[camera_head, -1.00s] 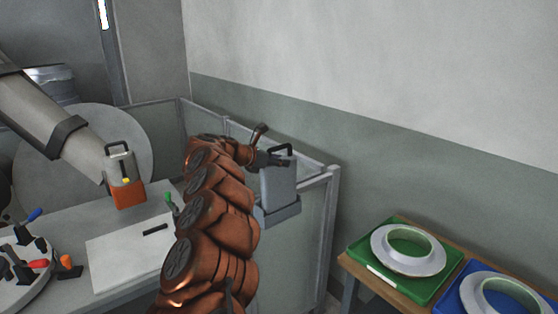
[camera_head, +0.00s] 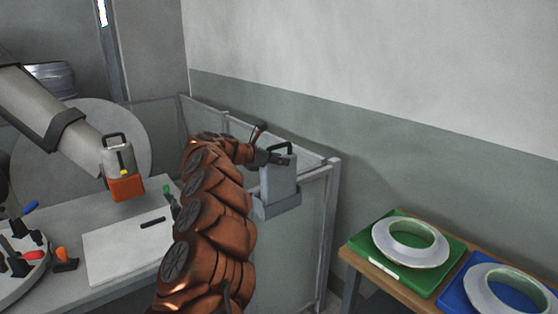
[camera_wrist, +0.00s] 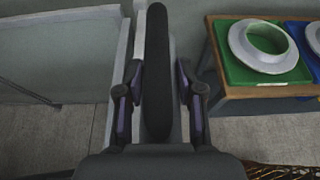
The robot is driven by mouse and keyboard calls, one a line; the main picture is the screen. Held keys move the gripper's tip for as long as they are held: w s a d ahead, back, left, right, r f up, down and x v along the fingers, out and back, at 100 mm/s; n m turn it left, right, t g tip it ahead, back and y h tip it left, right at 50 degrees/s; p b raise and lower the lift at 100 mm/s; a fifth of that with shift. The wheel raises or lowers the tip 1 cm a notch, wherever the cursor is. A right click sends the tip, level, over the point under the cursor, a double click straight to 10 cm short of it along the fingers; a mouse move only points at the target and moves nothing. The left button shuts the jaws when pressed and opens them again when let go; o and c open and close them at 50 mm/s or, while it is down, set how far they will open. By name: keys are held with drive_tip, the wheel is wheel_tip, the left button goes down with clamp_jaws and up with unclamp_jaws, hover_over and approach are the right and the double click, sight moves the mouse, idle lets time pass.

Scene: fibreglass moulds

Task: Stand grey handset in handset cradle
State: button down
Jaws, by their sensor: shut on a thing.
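The grey handset (camera_head: 279,180) is an upright grey block with a black loop handle on top. My gripper (camera_head: 282,159) is at its upper end, shut on it. In the wrist view the black handle (camera_wrist: 157,70) runs lengthwise between the two fingers of my gripper (camera_wrist: 158,98). The handset cradle (camera_head: 276,208) is a shallow blue-grey holder at the mesh panel. The handset's lower end is at the cradle, behind its front wall; whether it rests on the cradle floor is hidden.
A clear-sided fence panel (camera_head: 305,235) with a grey post stands beside the cradle. A wooden table (camera_head: 352,262) at right holds green and blue trays with white rings. At left are a worktable with a white board (camera_head: 125,250), an orange-based tool (camera_head: 126,189) and a round clamp plate.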

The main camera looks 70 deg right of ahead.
drive_tip(key=c, duration=0.7)
unclamp_jaws()
drive_tip(key=shift+o, duration=0.2)
drive_tip(key=shift+a, duration=0.1)
drive_tip(key=v, duration=1.2)
